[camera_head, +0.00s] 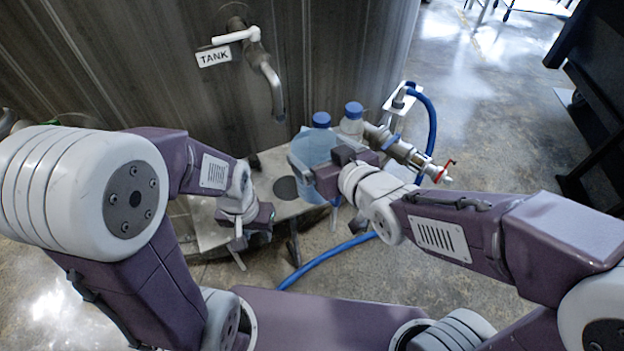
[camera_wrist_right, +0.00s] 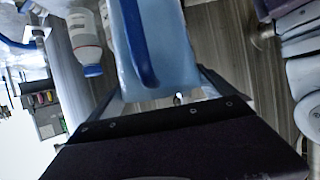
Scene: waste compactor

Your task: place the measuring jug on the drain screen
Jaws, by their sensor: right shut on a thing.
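The measuring jug (camera_head: 303,152) is translucent pale blue. It stands roughly upright over the small shelf below the tank tap. In the right wrist view the jug (camera_wrist_right: 172,45) fills the space between my right gripper's fingers, with its dark blue handle (camera_wrist_right: 138,45) nearest the camera. My right gripper (camera_head: 327,174) is shut on the jug and hides part of it. The dark round drain screen (camera_head: 286,188) lies in the shelf just left of the jug. My left gripper (camera_head: 238,252) points down at the shelf's front left; its finger gap is not clear.
The steel tap (camera_head: 270,85) hangs from the tank wall above the shelf (camera_head: 275,159). Two blue-capped bottles (camera_head: 321,120) (camera_head: 352,121) stand behind the jug. A valve with a red handle (camera_head: 441,171) is to the right. A blue hose (camera_head: 328,262) crosses the floor.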

